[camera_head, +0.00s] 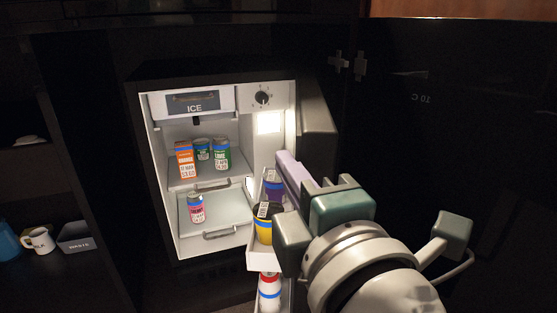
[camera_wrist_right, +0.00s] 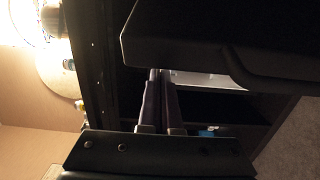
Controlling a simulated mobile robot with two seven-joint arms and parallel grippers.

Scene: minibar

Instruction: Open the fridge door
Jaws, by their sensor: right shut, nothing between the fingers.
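The small fridge (camera_head: 163,215) is a dark box with a lit white inside, set in a black cabinet. Its door (camera_head: 318,125) stands open, swung out on the right side. White door racks (camera_head: 258,258) show on its inner side. My right gripper (camera_head: 281,160) is shut and empty, its fingers reaching in front of the door's inner side, beside the opening. Its arm hides much of the door. In the right wrist view the closed fingers (camera_wrist_right: 160,80) point toward a dark slab (camera_wrist_right: 185,35) with a curved bar, likely the door. Contact is unclear. My left gripper is not in view.
Cartons and cans (camera_head: 203,150) stand on the upper fridge shelf, and a can (camera_head: 196,208) stands lower. Cups and cans (camera_head: 264,225) sit in the door racks. A large black cabinet door (camera_head: 440,120) stands at right. A mug (camera_head: 38,240) and a bin (camera_head: 75,238) are at left.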

